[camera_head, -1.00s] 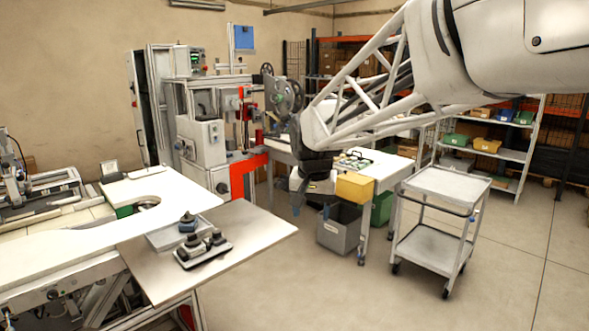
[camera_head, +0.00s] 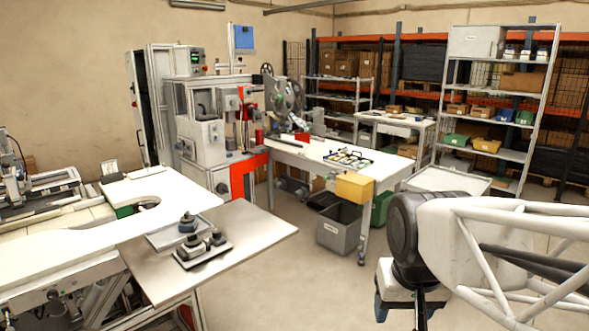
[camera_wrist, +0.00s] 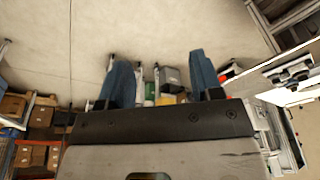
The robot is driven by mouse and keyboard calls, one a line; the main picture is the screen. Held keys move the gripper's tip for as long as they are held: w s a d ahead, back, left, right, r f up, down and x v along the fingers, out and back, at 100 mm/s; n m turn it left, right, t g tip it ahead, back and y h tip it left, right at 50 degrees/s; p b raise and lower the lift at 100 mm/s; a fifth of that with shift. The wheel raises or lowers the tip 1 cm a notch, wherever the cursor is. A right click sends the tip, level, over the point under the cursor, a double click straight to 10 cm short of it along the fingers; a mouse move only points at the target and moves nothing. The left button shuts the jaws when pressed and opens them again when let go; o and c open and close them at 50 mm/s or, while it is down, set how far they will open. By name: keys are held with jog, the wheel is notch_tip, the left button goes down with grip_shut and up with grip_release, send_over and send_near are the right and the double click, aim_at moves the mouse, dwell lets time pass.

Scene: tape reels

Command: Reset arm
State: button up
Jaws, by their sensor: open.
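My gripper (camera_head: 400,314) hangs at the lower right of the head view, in front of the trolley and over the floor. In the wrist view my gripper (camera_wrist: 161,75) shows two blue fingers spread wide apart. It is open, with nothing between the fingers but distant floor and bins. Reels (camera_head: 286,97) stand on the machine at the back, well away from my gripper.
A white worktable (camera_head: 318,158) with a yellow bin (camera_head: 354,187) stands in the middle, a grey bin (camera_head: 340,228) below it. A white bench (camera_head: 90,235) is at left. My arm partly hides a trolley (camera_head: 445,179). Open floor (camera_head: 290,290) lies between.

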jog(key=s+d+f, duration=0.1)
jog(key=s+f, duration=0.1)
jog(key=s, duration=0.3)
jog(key=shift+s+d+f, duration=0.2)
jog(key=shift+d+f, duration=0.05)
jog(key=shift+f, duration=0.05)
